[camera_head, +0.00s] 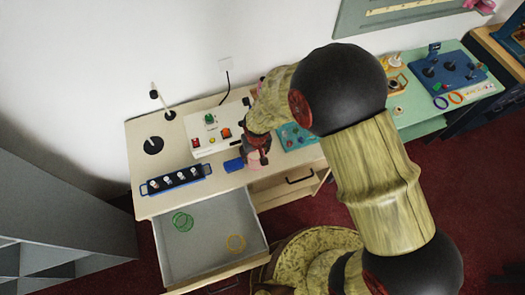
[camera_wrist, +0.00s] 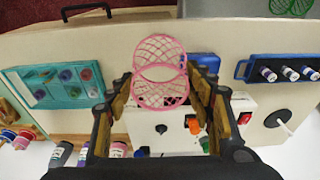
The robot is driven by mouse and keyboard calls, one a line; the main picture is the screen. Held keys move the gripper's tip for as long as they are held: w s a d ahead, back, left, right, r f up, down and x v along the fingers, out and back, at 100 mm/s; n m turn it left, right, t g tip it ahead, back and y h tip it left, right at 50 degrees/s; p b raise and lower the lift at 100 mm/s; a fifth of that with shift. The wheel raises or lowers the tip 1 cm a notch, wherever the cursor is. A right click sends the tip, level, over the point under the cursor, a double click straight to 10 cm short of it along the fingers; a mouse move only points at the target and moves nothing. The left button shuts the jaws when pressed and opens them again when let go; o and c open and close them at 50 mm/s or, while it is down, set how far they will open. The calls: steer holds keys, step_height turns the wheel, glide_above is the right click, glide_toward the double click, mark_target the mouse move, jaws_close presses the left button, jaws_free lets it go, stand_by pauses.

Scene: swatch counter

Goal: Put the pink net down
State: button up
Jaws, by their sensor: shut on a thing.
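The pink net (camera_wrist: 160,62) is an open mesh with two round rims, seen between the fingers of my gripper (camera_wrist: 162,90) in the wrist view. My gripper is shut on it and holds it over the beige counter. In the head view, my gripper (camera_head: 257,150) is near the front edge of the counter (camera_head: 180,205), in front of the white control box. Only a little pink of the net (camera_head: 254,168) shows there, below the fingers. I cannot tell whether the net touches the counter.
A blue block (camera_head: 234,164) lies just left of my gripper. A white control box (camera_head: 218,128) stands behind. A blue rack (camera_head: 176,180) is at the left, a teal tray (camera_head: 296,137) at the right. An open drawer (camera_head: 190,258) holds green and yellow rings.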

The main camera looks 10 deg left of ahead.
steer(key=shift+w+d+f+b, duration=0.35)
steer(key=shift+w+f+b, duration=0.6)
steer(key=shift+f, duration=0.65)
steer(key=shift+w+d+f+b, duration=0.3)
steer(key=shift+w+f+b, duration=0.45)
steer(key=shift+w+f, duration=0.6)
steer(key=shift+w+d+f+b, duration=0.35)
steer(key=shift+w+f+b, duration=0.5)
steer(key=shift+f, duration=1)
steer(key=shift+s, duration=0.1)
steer(key=shift+f, duration=0.25)
steer(key=o, duration=0.7)
steer(key=shift+r, duration=0.1)
steer(key=shift+o, duration=0.2)
steer(key=shift+r, duration=0.1)
